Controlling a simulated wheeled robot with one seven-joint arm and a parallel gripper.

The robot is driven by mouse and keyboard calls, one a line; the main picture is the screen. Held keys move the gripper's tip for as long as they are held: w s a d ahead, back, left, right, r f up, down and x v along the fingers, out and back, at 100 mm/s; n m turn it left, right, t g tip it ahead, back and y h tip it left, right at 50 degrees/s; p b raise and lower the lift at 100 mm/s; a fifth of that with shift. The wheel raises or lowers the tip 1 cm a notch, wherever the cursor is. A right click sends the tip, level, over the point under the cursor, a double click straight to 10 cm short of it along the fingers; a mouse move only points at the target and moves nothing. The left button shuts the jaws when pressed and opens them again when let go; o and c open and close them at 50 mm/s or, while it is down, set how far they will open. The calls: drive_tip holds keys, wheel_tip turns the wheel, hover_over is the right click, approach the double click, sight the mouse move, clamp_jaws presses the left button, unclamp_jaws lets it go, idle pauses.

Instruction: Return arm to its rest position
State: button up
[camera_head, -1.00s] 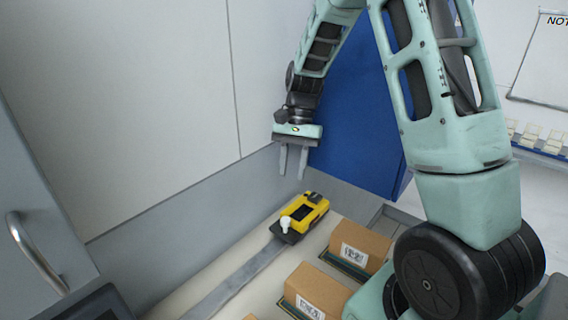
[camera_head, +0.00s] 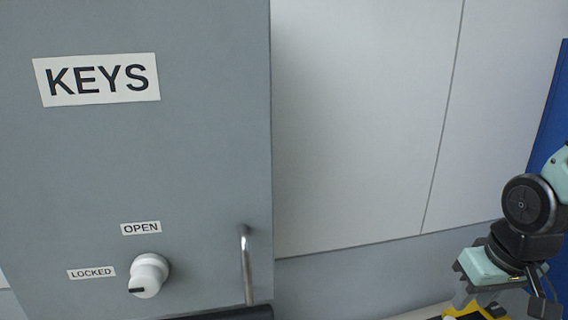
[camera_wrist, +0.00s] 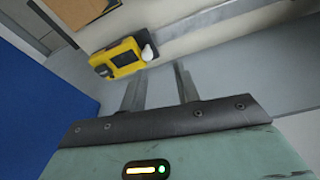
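My gripper (camera_wrist: 160,88) shows in the wrist view with two grey fingers apart and nothing between them. In the head view my gripper (camera_head: 510,300) hangs at the lower right corner, fingers pointing down, with its lower end near the frame's bottom edge. A yellow device (camera_wrist: 120,57) with a dark screen and a white knob-like part lies on the counter beyond the fingertips, apart from them. Only a bit of yellow (camera_head: 465,312) shows beneath the gripper in the head view. Most of my arm is outside the head view.
A grey cabinet door (camera_head: 200,170) marked KEYS fills the left, with a metal handle (camera_head: 247,265) and a white knob (camera_head: 149,274) between OPEN and LOCKED labels. A blue panel (camera_wrist: 40,120) stands beside the gripper. A cardboard box (camera_wrist: 78,12) sits near the yellow device.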

drive_tip(key=s+a+f+n+g+b, duration=0.1)
drive_tip(key=s+a+n+b, duration=0.1)
drive_tip(key=s+a, duration=0.2)
drive_tip(key=s+a+f+n+g+b, duration=0.1)
drive_tip(key=s+a+f+n+b, duration=0.1)
drive_tip(key=a, duration=0.6)
drive_tip(key=s+a+f+n+b, duration=0.1)
drive_tip(key=s+a+n+b, duration=0.1)
drive_tip(key=s+a, duration=0.4)
drive_tip(key=shift+s+f+n+g+y, duration=0.3)
drive_tip(key=shift+s+n+g, duration=0.15)
drive_tip(key=shift+n, duration=0.25)
drive_tip(key=shift+r, duration=0.1)
idle(0.5)
